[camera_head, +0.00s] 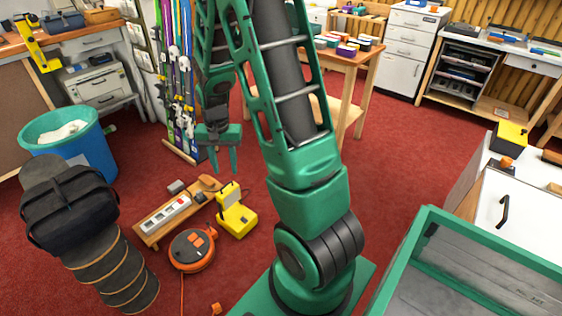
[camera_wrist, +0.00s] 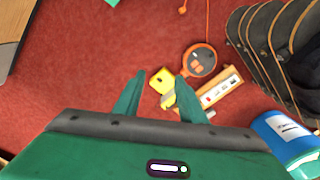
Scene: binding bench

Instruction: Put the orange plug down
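A small orange piece that looks like the orange plug (camera_head: 216,309) lies on the red floor at the bottom edge of the head view. It seems to show in the wrist view as a small orange piece (camera_wrist: 182,10) near the top. An orange-and-black cable reel (camera_head: 192,250) with an orange cord stands on the floor; it also shows in the wrist view (camera_wrist: 200,61). My gripper (camera_head: 224,170) hangs above the floor, pointing down. Its two fingers are apart in the wrist view (camera_wrist: 161,78), with nothing visible held between them. The plug is well away from them.
A power strip (camera_head: 166,214) on a wooden board and a yellow device (camera_head: 236,212) lie beside the reel. A blue-green bin (camera_head: 75,140) and a black bag (camera_head: 68,208) stand at left. A green-rimmed bin (camera_head: 480,237) is at right. Open carpet lies right of my arm.

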